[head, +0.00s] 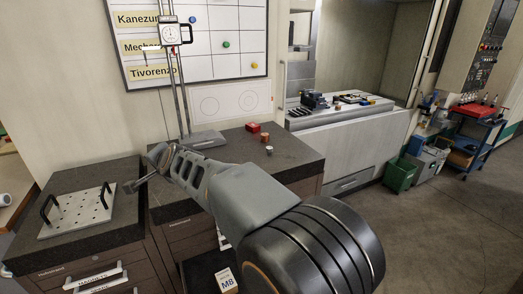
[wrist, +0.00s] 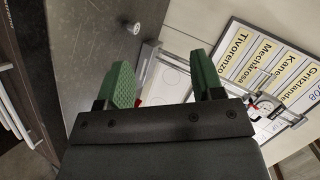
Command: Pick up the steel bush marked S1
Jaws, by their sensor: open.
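A small silvery bush (head: 269,150) stands on the dark stone top of the middle cabinet in the head view, near its right edge. Its marking is too small to read. A small pale metallic piece (wrist: 137,28) on the dark surface in the wrist view may be the same bush. My gripper (wrist: 163,78) is open, with two green fingers apart and nothing between them. In the head view my gripper (head: 139,181) is at the left, well away from the bush, near the gap between the two dark cabinets.
A red box (head: 253,128) and a small reddish-brown cylinder (head: 265,138) stand close behind the bush. A height gauge (head: 205,140) stands at the back of the same top. A perforated plate (head: 75,213) with two black handles lies on the left cabinet. The stone top between is clear.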

